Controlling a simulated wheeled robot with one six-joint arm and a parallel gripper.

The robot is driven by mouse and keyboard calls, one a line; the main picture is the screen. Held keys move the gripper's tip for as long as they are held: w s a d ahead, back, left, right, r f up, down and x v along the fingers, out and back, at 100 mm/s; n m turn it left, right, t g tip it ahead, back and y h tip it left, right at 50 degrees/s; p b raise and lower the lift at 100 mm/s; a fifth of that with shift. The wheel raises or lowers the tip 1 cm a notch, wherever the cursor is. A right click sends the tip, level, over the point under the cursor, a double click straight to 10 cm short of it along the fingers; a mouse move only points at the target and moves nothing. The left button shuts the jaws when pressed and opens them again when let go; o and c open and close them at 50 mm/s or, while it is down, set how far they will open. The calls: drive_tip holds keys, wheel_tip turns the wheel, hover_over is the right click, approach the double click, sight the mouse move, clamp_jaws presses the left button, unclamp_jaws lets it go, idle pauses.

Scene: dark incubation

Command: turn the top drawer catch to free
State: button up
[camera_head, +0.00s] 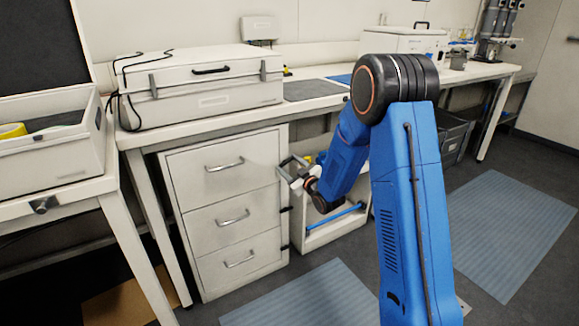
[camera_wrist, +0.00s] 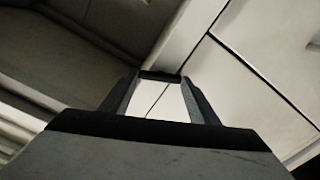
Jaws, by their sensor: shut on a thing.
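A white cabinet has three drawers, and the top drawer (camera_head: 218,165) is closed, with a metal bar handle (camera_head: 224,164). My gripper (camera_head: 283,169) is at the cabinet's right front edge, level with the top drawer. It hides the top drawer catch in the head view. In the wrist view, my fingers (camera_wrist: 160,80) reach to the cabinet front, and a small dark piece, apparently the top drawer catch (camera_wrist: 160,75), lies between their tips. The fingers are shut on it. Which way the catch is turned cannot be told.
Dark catches sit beside the middle drawer (camera_head: 220,218) and the bottom drawer (camera_head: 240,260), both closed. A white case (camera_head: 200,85) stands on the bench above. An open white shelf unit (camera_head: 335,228) is right of the cabinet. The floor in front is clear, with a blue mat (camera_head: 305,298).

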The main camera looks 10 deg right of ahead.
drive_tip(key=n, duration=0.6)
drive_tip(key=shift+s+a+f, duration=0.1)
drive_tip(key=n, duration=0.7)
drive_tip(key=shift+f, duration=0.15)
idle(0.5)
drive_tip(key=o, duration=1)
drive_tip(key=shift+o, duration=0.2)
drive_tip(key=shift+s, duration=0.1)
